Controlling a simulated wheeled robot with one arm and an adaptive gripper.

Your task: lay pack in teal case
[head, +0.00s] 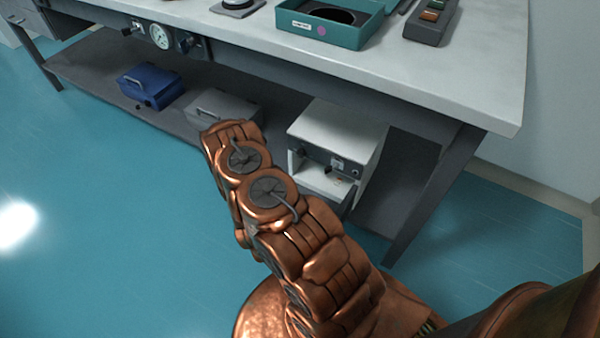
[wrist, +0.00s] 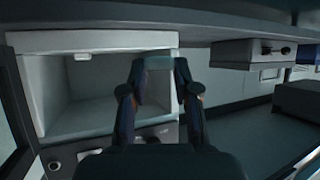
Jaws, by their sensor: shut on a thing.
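The teal case (head: 350,35) stands open at the back of the tabletop in the head view. It has a white label and a purple dot on its front, and a dark rounded shape shows inside. In the wrist view my gripper (wrist: 158,70) is shut on a small pale block with a greyish-teal top edge, which I take to be the pack (wrist: 158,62). The gripper is in front of the open white cabinet (wrist: 95,41), below the tabletop. In the head view my arm hides the gripper and the pack.
The white cabinet (head: 335,130) stands on the lower shelf under the table (head: 440,85). A blue box (head: 150,86) and a grey box (head: 222,105) are to its left. A dark device with coloured buttons (head: 431,22) lies right of the case. The table edge overhangs the shelf.

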